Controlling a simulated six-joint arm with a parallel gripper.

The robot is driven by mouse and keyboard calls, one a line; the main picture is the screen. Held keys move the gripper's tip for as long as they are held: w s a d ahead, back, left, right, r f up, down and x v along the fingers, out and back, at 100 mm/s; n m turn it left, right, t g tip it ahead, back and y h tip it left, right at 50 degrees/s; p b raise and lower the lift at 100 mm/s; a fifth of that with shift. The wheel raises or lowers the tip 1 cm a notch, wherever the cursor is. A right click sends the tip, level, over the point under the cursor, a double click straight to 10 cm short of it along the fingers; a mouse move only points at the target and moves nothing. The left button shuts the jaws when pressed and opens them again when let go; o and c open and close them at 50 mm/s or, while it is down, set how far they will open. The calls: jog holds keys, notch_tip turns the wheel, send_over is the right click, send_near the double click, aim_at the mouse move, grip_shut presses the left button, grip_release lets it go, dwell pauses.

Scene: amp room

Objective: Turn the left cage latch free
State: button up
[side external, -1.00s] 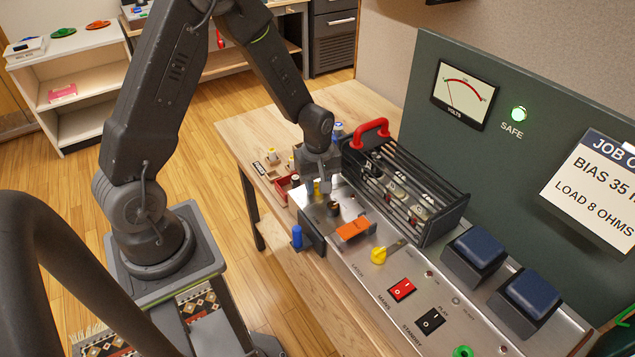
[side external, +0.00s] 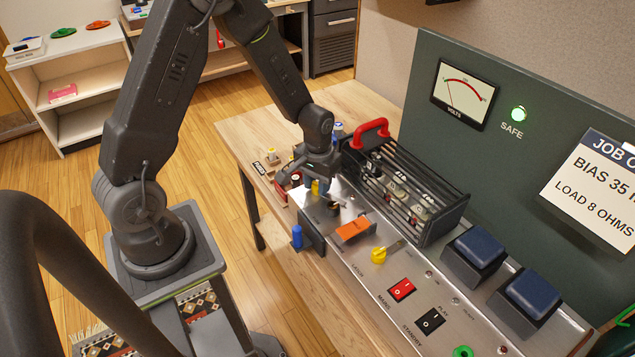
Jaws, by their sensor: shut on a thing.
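The black-barred cage (side external: 405,190) with a red handle (side external: 370,133) stands on the metal panel. The left cage latch has a yellow knob (side external: 315,188) at the cage's left front. My gripper (side external: 317,182) points down over this knob and is shut on it. The fingers hide part of the knob, and I cannot make out which way its latch tongue points. A second yellow latch knob (side external: 378,255) sits at the cage's right front, with its metal tongue pointing up and right towards the cage.
An orange block (side external: 353,228) and a dark round post (side external: 334,209) stand between the latches. A blue-capped part (side external: 297,236) is at the panel's front edge. Red rocker switch (side external: 402,289) and two blue-topped boxes (side external: 478,247) lie right. The green SAFE lamp (side external: 519,114) is lit.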

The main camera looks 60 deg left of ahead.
aim_at(317, 183)
jog(key=shift+m, duration=2.3)
jog(key=o, duration=0.9)
jog(key=shift+r, duration=0.1)
notch_tip(317, 183, up, 14)
jog(key=shift+f, duration=0.15)
